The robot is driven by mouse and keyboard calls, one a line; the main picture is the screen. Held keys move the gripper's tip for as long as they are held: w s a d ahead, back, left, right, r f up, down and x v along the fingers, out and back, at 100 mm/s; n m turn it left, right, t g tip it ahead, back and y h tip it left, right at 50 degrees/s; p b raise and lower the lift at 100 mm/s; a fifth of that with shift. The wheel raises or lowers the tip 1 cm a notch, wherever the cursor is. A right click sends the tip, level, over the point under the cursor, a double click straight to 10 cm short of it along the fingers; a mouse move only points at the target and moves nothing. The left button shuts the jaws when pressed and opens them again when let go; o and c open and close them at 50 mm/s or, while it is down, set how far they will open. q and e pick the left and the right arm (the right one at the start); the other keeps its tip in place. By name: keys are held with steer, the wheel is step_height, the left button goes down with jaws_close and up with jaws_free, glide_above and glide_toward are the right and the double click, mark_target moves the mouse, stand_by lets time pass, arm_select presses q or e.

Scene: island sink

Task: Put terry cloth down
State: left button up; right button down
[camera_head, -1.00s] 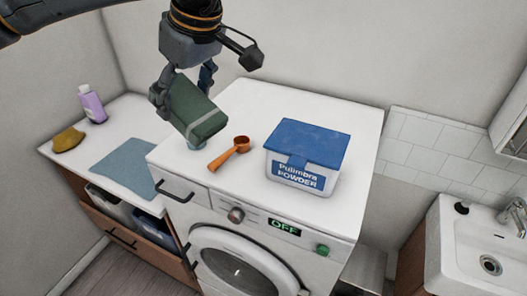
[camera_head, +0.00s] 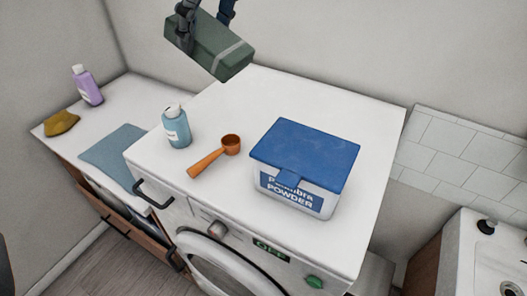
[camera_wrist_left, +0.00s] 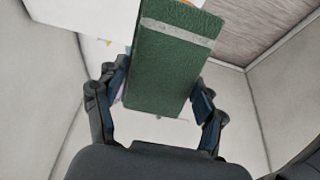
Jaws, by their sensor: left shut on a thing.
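The terry cloth (camera_head: 212,48) is a green folded block with a pale grey stripe near one end. My left gripper (camera_head: 204,26) is shut on it and holds it tilted in the air, at the top of the head view, above the back of the washing machine (camera_head: 360,190). In the left wrist view the cloth (camera_wrist_left: 168,62) sits between the two fingers of the left gripper (camera_wrist_left: 158,100). Most of the gripper is cut off in the head view. My right gripper does not show.
On the washing machine stand a blue bottle (camera_head: 177,130), an orange scoop (camera_head: 208,160) and a blue-lidded powder box (camera_head: 303,160). The left counter (camera_head: 120,108) holds a purple bottle (camera_head: 88,88), a mustard cloth (camera_head: 61,123) and a flat blue cloth (camera_head: 115,152). A sink (camera_head: 500,262) is at right.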

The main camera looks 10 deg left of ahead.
arm_select(q)
steer(key=b, duration=0.6)
glide_above(228, 167)
step_height(228, 167, down, 6)
step_height(228, 167, down, 18)
steer(key=shift+f+p, duration=0.1)
steer(key=shift+p, duration=0.5)
steer(key=shift+f, duration=0.3)
steer(key=o, duration=1.8)
steer(key=shift+c, duration=0.2)
